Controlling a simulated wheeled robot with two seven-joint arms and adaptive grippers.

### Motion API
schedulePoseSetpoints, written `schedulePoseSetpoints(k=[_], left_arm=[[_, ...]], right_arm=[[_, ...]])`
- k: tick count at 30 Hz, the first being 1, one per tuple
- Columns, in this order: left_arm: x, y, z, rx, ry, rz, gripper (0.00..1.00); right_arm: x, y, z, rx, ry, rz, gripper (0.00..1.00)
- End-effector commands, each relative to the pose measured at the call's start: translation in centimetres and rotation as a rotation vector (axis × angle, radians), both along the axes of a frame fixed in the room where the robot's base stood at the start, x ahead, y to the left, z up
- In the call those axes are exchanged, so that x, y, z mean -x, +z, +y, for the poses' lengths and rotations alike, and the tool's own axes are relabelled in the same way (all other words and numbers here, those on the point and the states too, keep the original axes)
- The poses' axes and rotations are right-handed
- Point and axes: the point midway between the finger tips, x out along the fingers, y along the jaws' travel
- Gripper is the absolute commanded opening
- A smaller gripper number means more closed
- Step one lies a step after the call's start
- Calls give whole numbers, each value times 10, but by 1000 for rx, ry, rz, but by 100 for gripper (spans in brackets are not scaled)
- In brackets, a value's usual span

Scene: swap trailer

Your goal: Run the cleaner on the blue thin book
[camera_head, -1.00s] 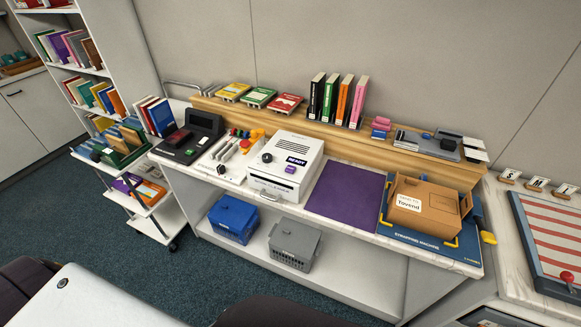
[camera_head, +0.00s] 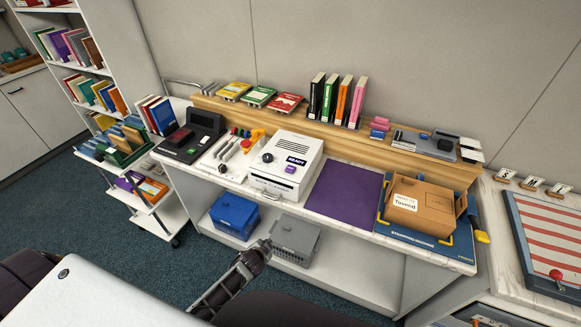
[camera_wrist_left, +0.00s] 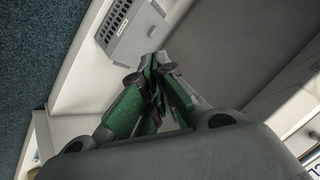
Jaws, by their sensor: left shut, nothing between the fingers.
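A white machine (camera_head: 287,165) with a "READY" display, a dark knob and a purple button stands on the counter. Its front lettering is too small to read surely, so I cannot confirm it is the cleaner. My left gripper (camera_head: 264,246) is shut and empty, low in front of the counter by the grey crate (camera_head: 297,238). Its green-padded fingers (camera_wrist_left: 156,72) meet in the wrist view. My right gripper is not in view.
A purple mat (camera_head: 343,196) lies right of the machine, then a cardboard box (camera_head: 428,222) on the blue strapping machine. A blue bin (camera_head: 234,215) stands on the lower shelf. Books stand on the back ledge (camera_head: 385,135) and left shelves. The purple mat is clear.

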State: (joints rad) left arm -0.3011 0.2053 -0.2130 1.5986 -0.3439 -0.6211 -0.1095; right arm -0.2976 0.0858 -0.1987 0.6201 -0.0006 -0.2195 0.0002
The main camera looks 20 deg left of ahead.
Motion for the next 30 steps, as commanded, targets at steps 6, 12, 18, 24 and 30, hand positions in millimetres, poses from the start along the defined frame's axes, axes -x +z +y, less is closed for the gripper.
schedulePoseSetpoints(k=[6,12,18,24,30], left_arm=[[-25,64,-1,-43,-19,-77,0],[-44,121,-3,-84,-35,-150,0],[-61,178,-4,-136,-56,-233,0],[-78,235,-7,-209,-97,-334,0],[-97,292,-12,-307,-161,-453,0]], right_arm=[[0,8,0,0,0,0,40],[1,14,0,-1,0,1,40],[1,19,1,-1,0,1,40],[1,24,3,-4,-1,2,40],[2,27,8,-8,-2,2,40]])
